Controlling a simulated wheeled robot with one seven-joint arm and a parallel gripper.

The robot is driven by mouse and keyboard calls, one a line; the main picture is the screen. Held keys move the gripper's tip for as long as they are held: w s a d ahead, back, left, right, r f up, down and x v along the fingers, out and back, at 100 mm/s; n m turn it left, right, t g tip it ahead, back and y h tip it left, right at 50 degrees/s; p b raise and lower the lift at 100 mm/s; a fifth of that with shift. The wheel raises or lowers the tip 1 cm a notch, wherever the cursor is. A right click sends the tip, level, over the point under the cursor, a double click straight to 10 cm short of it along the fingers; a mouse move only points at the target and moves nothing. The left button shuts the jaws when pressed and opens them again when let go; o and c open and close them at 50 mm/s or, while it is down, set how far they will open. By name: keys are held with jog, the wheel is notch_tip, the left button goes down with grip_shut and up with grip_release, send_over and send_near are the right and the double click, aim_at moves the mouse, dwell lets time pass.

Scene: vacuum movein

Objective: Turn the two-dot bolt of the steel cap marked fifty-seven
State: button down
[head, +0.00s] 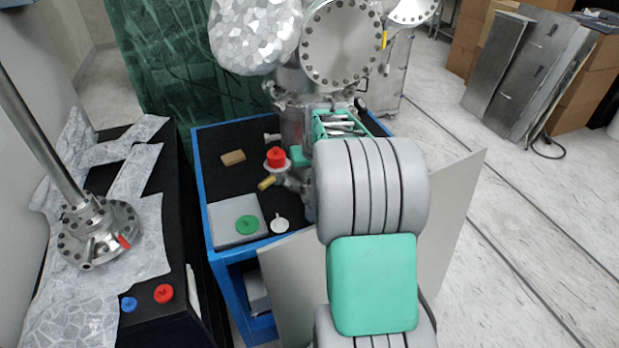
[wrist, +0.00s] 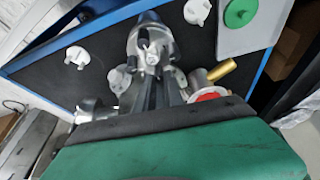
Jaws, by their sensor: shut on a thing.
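In the wrist view my gripper (wrist: 152,68) reaches forward over the black mat, its dark fingers close together. It is shut on a small part of a shiny steel fitting (wrist: 150,38). The fingers hide much of the contact, and I cannot tell whether the part is a bolt. No number fifty-seven or dot mark is readable in either view. In the head view my own arm hides the gripper and the fitting. A large round steel flange with a ring of bolts (head: 341,42) stands at the back.
A blue-framed bench (head: 203,190) carries a red cap (head: 276,155), a brown block (head: 233,158), a brass-coloured cylinder (head: 267,183), a green disc (head: 247,225) and a white cap (head: 279,225). A bolted steel flange (head: 98,232) lies at left.

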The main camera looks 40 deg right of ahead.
jog(key=shift+m, duration=0.6)
jog(key=c, duration=1.5)
grip_release()
jog(key=shift+o, duration=0.2)
jog(key=shift+r, duration=0.1)
jog(key=b+v, duration=0.1)
jog(key=v, duration=0.6)
jog(key=shift+a+r, duration=0.15)
jog(key=shift+r, duration=0.1)
